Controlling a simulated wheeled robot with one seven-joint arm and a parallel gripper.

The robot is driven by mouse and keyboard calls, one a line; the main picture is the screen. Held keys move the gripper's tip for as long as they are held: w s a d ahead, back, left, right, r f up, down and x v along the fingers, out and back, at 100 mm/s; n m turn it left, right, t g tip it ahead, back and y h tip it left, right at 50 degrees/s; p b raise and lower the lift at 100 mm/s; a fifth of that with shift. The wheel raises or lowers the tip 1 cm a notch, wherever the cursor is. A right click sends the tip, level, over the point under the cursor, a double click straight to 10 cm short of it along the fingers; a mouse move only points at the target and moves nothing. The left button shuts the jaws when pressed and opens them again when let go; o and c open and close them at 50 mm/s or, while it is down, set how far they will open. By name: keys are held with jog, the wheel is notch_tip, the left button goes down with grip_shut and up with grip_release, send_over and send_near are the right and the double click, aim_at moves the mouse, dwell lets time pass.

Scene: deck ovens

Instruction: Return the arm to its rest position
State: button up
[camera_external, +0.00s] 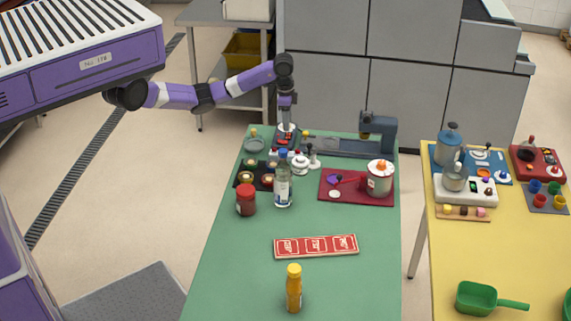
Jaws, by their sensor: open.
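My purple arm (201,96) reaches from the upper left over the far left part of the green table (226,262). My gripper (287,128) points down at the far end of this table, above or among small items there. Its fingertips are small in the picture and partly blend with the items below. It is open. I cannot tell whether it touches anything.
Close to my gripper stand a clear bottle (283,185), a white lidded pot (300,163) and a grey-blue machine (376,130). A red jar (246,201), a red mat (338,197) and a yellow bottle (294,289) are nearer. A yellow table (457,285) stands right.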

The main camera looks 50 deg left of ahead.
jog(key=w+d+r+n+t+h, duration=0.2)
jog(key=w+d+r+t+h, duration=0.2)
jog(key=d+t, duration=0.2)
jog(key=w+d+r+n+t+h, duration=0.1)
jog(key=w+d+r+t+h, duration=0.2)
jog(key=d+t, duration=0.25)
jog(key=s+a+f+n+t+y, duration=0.1)
jog(key=s+a, duration=0.5)
jog(key=s, duration=1)
jog(key=s+a+f+n+t+y, duration=0.1)
jog(key=s+a+f+n+y, duration=0.2)
jog(key=s, duration=1.4)
jog(key=s+a+f+n+t+y, duration=0.1)
jog(key=s+a+f, duration=0.4)
jog(key=s+a, duration=0.5)
jog(key=s+n+y, duration=0.1)
jog(key=s+y, duration=0.1)
jog(key=s, duration=0.5)
jog(key=shift+s+f, duration=0.2)
jog(key=shift+f, duration=0.15)
jog(key=shift+a, duration=0.1)
jog(key=shift+c, duration=0.4)
